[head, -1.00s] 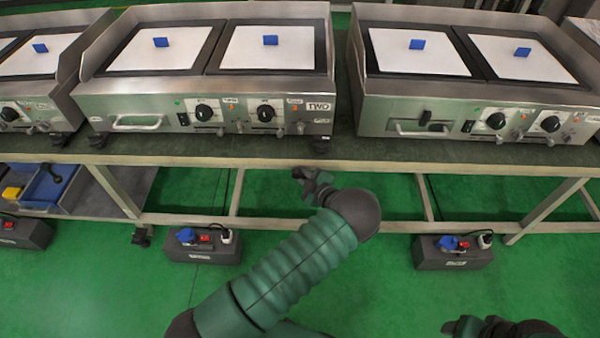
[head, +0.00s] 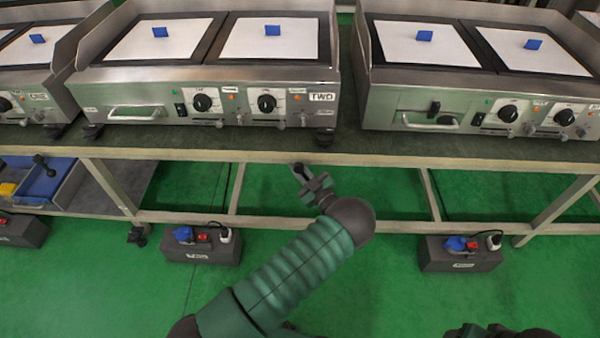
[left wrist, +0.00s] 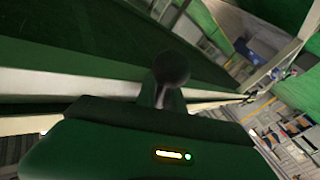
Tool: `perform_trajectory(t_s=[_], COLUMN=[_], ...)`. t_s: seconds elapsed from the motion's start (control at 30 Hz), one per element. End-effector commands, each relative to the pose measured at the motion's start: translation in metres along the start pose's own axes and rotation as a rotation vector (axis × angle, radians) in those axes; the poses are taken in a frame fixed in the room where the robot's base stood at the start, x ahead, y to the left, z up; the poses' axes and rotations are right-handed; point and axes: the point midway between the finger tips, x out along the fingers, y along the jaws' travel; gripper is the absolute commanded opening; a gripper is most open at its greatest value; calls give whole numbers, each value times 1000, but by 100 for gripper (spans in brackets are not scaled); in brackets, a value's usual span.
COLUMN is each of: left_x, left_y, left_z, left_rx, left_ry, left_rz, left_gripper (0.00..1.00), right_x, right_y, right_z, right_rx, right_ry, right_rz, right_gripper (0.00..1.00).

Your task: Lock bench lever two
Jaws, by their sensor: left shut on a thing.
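My left gripper (head: 308,178) is just below the front edge of the bench (head: 385,157), under the griddle marked TWO (head: 320,97). It is shut on the dark bench lever (head: 298,168), whose rounded end shows beyond the fingers. In the left wrist view the lever's dark ball end (left wrist: 172,68) stands up between the fingers. The rest of the lever and its mount are hidden. Only the dark top of my right gripper (head: 475,331) shows at the bottom edge; its fingers cannot be made out.
Another griddle (head: 480,90) stands to the right on the bench. A lower frame rail (head: 270,222) runs behind my left arm. Dark socket boxes (head: 203,255) (head: 460,260) sit on the green floor. A blue bin (head: 55,185) is at the left.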

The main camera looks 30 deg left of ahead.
Motion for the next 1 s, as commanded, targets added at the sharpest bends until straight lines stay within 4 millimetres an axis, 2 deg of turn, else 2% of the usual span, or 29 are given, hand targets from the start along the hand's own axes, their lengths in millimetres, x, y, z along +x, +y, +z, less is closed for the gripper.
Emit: perform_trajectory(t_s=[0.1,0.4,1.0], left_x=[4,7,8], left_y=[-3,-4,-2], left_z=[-1,-6,-10], left_rx=[75,221,287], left_ry=[64,169,216], left_rz=[26,80,108], left_gripper=[0,0,0], right_x=[12,23,27], right_y=[0,0,0], right_z=[3,6,6], right_rx=[0,0,0], right_ry=[0,0,0], right_rz=[0,0,0], right_gripper=[69,69,69])
